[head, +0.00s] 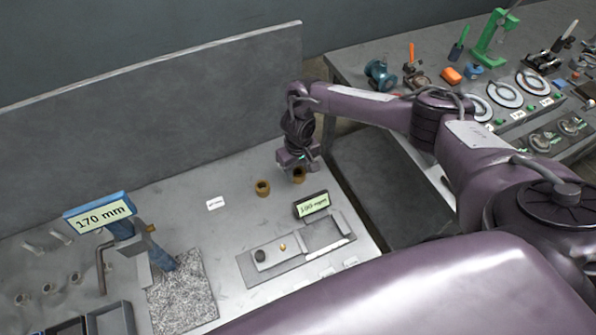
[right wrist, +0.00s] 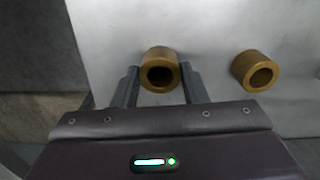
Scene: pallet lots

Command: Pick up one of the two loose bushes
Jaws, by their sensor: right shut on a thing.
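Two brass-coloured ring bushes are at the back right of the grey bench. One bush (head: 262,187) stands free on the bench top; it is also at the right in the right wrist view (right wrist: 252,71). The other bush (right wrist: 160,70) is between the two fingers of my right gripper (right wrist: 158,84), which is shut on it. In the head view this bush (head: 298,176) is just below the gripper (head: 297,167), partly hidden by it. I cannot tell whether it is touching the bench. My left gripper is not in view.
A small white label (head: 215,203) lies left of the bushes. A dark box with a green display (head: 311,205) and a grey fixture plate (head: 262,277) are in front. A back panel (head: 150,100) rises behind.

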